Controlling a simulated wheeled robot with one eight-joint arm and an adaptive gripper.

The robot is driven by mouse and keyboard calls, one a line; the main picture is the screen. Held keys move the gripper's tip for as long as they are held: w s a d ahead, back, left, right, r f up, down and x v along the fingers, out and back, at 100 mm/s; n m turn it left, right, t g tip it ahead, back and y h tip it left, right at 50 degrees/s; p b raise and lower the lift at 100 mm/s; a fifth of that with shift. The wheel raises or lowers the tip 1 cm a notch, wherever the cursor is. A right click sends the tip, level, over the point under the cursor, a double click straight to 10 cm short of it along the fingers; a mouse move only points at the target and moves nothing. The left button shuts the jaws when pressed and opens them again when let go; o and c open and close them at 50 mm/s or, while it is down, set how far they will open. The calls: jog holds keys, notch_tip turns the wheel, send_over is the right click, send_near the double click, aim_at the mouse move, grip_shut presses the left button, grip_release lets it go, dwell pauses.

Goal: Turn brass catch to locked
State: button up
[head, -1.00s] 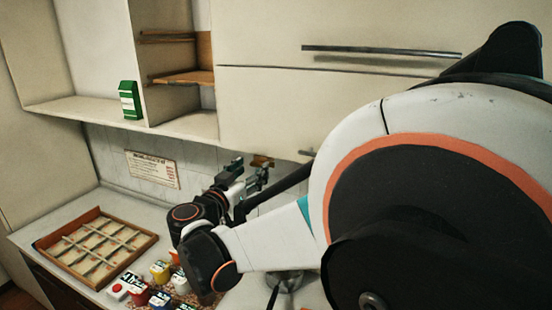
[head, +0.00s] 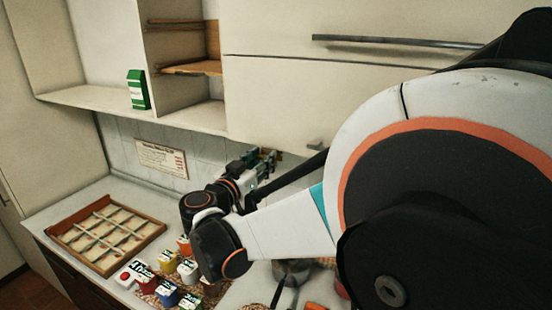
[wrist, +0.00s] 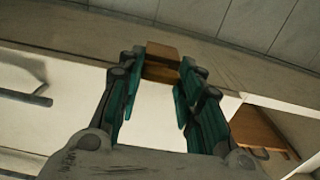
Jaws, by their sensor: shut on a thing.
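The brass catch (wrist: 161,63) is a small brown-gold block under the wall cabinet's lower edge. In the wrist view it sits between the teal fingertips of my gripper (wrist: 161,72), which are shut on it. In the head view my gripper (head: 266,160) reaches up to the underside of the white cabinet (head: 265,100), and only a brownish bit of the catch shows beside the fingers. I cannot tell from these frames whether the catch stands at locked.
A divided wooden tray (head: 64,236) lies on the counter at left, with several small coloured containers (head: 167,297) near it. A green box (head: 138,90) stands on the open shelf. A notice (head: 161,158) hangs on the tiles. My arm hides much of the right side.

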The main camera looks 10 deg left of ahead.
jog(key=shift+n+b, duration=3.5)
jog(key=shift+n, duration=5.3)
jog(key=o, duration=1.1)
jog(key=shift+c, duration=0.2)
